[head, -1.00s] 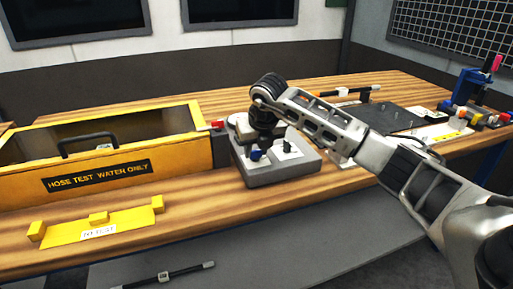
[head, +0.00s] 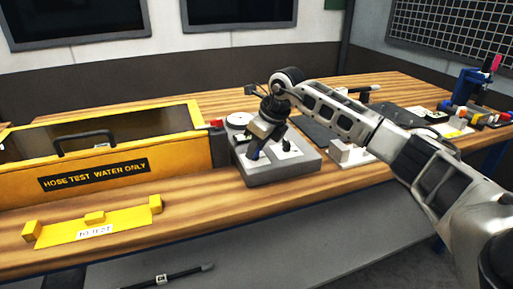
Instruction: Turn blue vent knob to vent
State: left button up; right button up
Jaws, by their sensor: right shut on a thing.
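The blue vent knob (head: 252,154) sits on the left part of a grey block (head: 285,171) on the wooden bench. My right gripper (head: 256,148) comes down over it from above, tilted, with its wrist leaning to the right. Its fingers are closed on the knob and hide much of it, so I cannot read the knob's exact setting. A white plate with a small dark part (head: 288,149) is beside it on the same block. My left gripper is not in view.
Fixtures crowd the bench's right side.

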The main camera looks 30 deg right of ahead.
jog(key=n+y, duration=0.1)
jog(key=n, duration=0.2)
jog(key=n+g+y, duration=0.1)
jog(key=n, duration=0.2)
jog(key=shift+w+d+r+g, duration=0.15)
jog(key=shift+g, duration=0.15)
jog(key=shift+w+n+g+y, duration=0.1)
jog(key=shift+n+g+y, duration=0.4)
jog(key=shift+n, duration=1.7)
jog(key=o, duration=1)
jog(key=shift+g+h, duration=0.3)
jog(key=shift+d, duration=0.1)
